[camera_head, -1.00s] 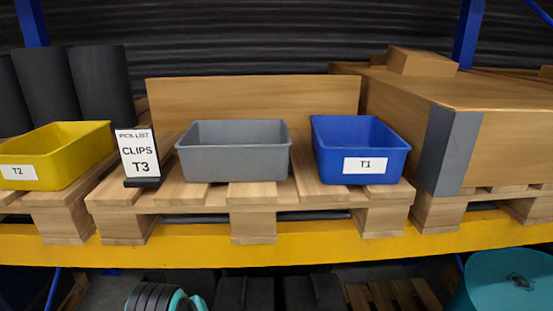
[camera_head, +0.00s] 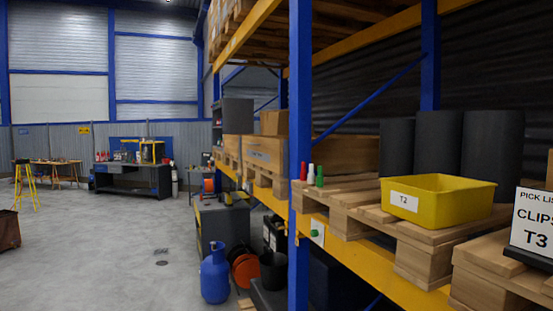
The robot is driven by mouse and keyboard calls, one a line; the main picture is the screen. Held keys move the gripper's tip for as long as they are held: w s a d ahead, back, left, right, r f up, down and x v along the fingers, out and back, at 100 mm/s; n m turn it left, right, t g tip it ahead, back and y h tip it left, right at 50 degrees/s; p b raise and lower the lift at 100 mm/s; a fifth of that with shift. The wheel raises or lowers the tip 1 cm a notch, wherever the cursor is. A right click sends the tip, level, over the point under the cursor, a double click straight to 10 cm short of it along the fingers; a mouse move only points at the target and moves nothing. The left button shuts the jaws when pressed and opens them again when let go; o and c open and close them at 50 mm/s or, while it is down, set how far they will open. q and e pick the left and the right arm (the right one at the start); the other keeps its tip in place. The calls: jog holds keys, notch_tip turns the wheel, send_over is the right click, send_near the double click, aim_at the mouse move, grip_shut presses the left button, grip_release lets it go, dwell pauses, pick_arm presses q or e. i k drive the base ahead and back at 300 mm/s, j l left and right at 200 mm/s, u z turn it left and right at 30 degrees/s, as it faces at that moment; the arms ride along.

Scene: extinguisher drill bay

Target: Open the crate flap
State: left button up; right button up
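I do not see a crate with a flap that I can make out for sure. A brown box (camera_head: 264,153) stands on a pallet farther along the rack, and it may be a crate, but no flap shows on it. Neither of my grippers is in view.
A yellow bin (camera_head: 468,189) marked T2 and a pick list sign (camera_head: 536,222) reading CLIPS T3 stand on pallets at right. A blue rack post (camera_head: 301,130) rises mid-view. A blue gas cylinder (camera_head: 215,273) stands on the floor. Open floor (camera_head: 110,255) lies at left, with a workbench (camera_head: 132,180) beyond.

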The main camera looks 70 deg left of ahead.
aim_at(267, 153)
jog(key=u, duration=2.45)
jog(key=i+z, duration=0.1)
jog(key=z, duration=0.3)
jog(key=i+j+z, duration=0.15)
jog(key=z, duration=0.25)
jog(key=i+j+z, duration=0.3)
jog(key=j, duration=0.35)
jog(key=i+j+z, duration=0.15)
jog(key=i+j, duration=0.15)
jog(key=i+j+z, duration=0.2)
jog(key=j, duration=0.2)
jog(key=i+j+z, duration=0.15)
jog(key=j, duration=0.25)
